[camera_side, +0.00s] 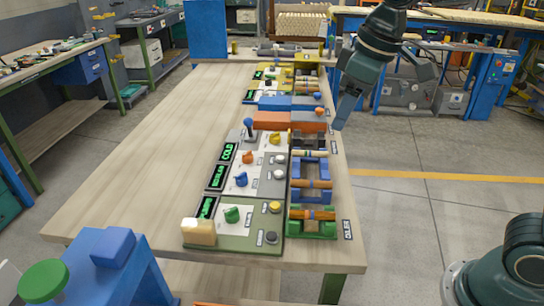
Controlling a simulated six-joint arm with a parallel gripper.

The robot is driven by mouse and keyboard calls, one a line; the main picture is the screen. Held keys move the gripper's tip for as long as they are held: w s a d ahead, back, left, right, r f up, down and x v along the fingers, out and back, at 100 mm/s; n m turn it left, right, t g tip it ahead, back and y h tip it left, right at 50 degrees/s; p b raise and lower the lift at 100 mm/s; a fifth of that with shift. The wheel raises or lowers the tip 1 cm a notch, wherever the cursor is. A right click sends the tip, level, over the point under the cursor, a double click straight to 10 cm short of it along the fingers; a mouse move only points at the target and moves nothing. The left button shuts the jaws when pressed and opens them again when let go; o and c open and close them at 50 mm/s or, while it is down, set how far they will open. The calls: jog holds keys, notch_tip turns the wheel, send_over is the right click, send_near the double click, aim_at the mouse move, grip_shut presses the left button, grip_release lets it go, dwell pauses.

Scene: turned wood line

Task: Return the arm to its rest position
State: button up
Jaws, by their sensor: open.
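My gripper (340,122) hangs down at the right edge of the long wooden table (140,140), beside an orange block on the row of stations. It is open, and I see nothing held in it. The gap between its fingers is hard to make out from this side. My arm comes down to it from the top right of the picture. Whether the fingertips are over the table edge or just outside it is hard to tell.
Control panels with knobs line the table's right side, including a green one (232,240). Turned wooden pieces lie in a blue cradle (311,170) and a green cradle (312,232). A blue stand (115,280) is at the front left.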

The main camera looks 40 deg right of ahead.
jog(key=s+d+f+m+t, duration=0.1)
jog(key=s+d+f+m, duration=0.1)
jog(key=s, duration=0.6)
jog(key=s+d+f+m+t, duration=0.1)
jog(key=s+d, duration=0.3)
jog(key=s, duration=0.4)
jog(key=shift+f+m+h, duration=0.3)
jog(key=shift+f+m, duration=0.05)
jog(key=shift+m, duration=0.45)
jog(key=shift+d, duration=0.1)
